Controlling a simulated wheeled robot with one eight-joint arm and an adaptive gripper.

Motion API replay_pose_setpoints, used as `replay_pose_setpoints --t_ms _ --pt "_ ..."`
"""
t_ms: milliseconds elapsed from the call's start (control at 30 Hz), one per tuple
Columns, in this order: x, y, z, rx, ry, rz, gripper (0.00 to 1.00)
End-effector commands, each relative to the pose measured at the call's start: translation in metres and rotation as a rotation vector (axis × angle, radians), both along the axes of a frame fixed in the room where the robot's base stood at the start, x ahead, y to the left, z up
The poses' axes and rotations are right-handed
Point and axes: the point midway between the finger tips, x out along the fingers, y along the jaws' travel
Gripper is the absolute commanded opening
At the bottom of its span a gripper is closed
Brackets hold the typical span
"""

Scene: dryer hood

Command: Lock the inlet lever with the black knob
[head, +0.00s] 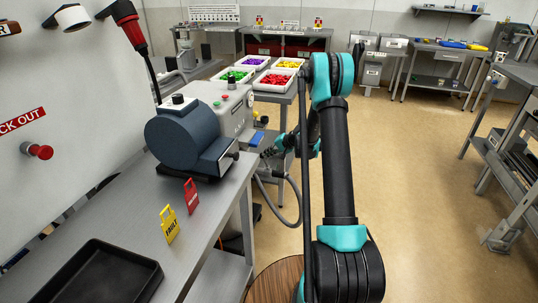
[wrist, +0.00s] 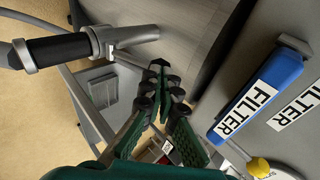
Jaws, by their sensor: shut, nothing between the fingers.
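My gripper (head: 268,152) is beside the front of the grey machine (head: 232,105) in the head view, partly hidden by the machine and my arm. In the wrist view its green fingers (wrist: 160,85) come together with nothing between them. A silver pipe fitting with a black sleeve (wrist: 58,50) lies to the upper left of the fingers, apart from them; a grey hose leads from it. I cannot make out the inlet lever for certain. Black knobs show on the machine top (head: 231,84) and on the blue-grey drum (head: 178,98).
A blue FILTER handle (wrist: 258,92) and a yellow knob (wrist: 259,167) are right of my fingers. A grey hose (head: 290,200) hangs below the machine. Red (head: 191,195) and yellow (head: 169,223) tags and a black tray (head: 98,275) are on the bench.

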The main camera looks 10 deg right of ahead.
Motion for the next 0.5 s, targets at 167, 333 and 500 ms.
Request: replay_pose_setpoints --t_ms 167,333,500 --pt "0.005 0.014 0.0 -0.118 0.05 0.004 0.0" --pt "0.014 0.032 -0.006 -0.142 0.059 0.001 0.0" --pt "0.015 0.035 -0.007 -0.141 0.059 -0.001 0.0"
